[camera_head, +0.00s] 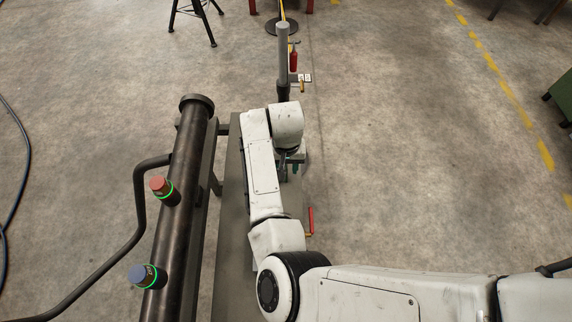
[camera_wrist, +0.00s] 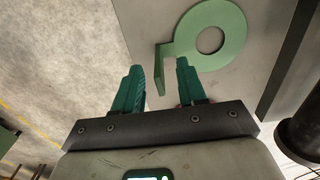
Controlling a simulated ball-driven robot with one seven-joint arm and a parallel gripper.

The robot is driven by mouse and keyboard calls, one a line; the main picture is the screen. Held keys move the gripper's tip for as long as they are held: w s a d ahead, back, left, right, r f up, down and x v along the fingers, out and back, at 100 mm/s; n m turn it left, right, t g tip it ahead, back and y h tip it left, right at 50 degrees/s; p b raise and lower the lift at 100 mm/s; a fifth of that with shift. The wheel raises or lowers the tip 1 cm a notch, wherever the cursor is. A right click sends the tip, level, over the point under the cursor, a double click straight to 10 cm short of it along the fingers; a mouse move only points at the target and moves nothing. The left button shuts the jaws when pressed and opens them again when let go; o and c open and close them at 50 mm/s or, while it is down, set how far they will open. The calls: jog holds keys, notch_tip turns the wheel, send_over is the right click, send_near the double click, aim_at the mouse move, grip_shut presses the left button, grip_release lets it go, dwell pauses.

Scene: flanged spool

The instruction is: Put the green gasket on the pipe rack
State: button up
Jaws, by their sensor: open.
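The green gasket (camera_wrist: 238,28), a flat ring with a tab bent at its edge, lies on a grey plate-like surface (camera_wrist: 150,20) in the wrist view. My gripper (camera_wrist: 160,66) is open, with its two green fingers pointing at the gasket. The tab (camera_wrist: 163,65) appears in the gap between the fingertips; whether they touch it I cannot tell. In the head view my arm covers most of the gripper and the gasket cannot be made out. A long dark pipe (camera_head: 180,215), perhaps part of the pipe rack, runs along the left of the narrow grey bench (camera_head: 234,185).
An upright grey post (camera_head: 284,55) is beyond the bench.

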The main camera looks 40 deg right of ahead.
notch_tip(320, 180, up, 11)
dwell(0.7)
jog(key=shift+f, duration=0.15)
jog(key=s+d+n+t+h, duration=0.3)
jog(key=s+d, duration=0.5)
jog(key=d, duration=0.6)
jog(key=s+a+f+n+g+y, duration=0.1)
jog(key=s+a+f, duration=0.1)
jog(key=s+a, duration=0.4)
jog(key=s+a+f+n+g+y, duration=0.1)
jog(key=s+a+f+n, duration=0.1)
jog(key=s+a, duration=0.4)
jog(key=s+f, duration=0.1)
jog(key=s, duration=0.4)
jog(key=shift+a+f+n+y, duration=0.15)
jog(key=shift+f+n+y, duration=0.15)
jog(key=shift+y, duration=0.1)
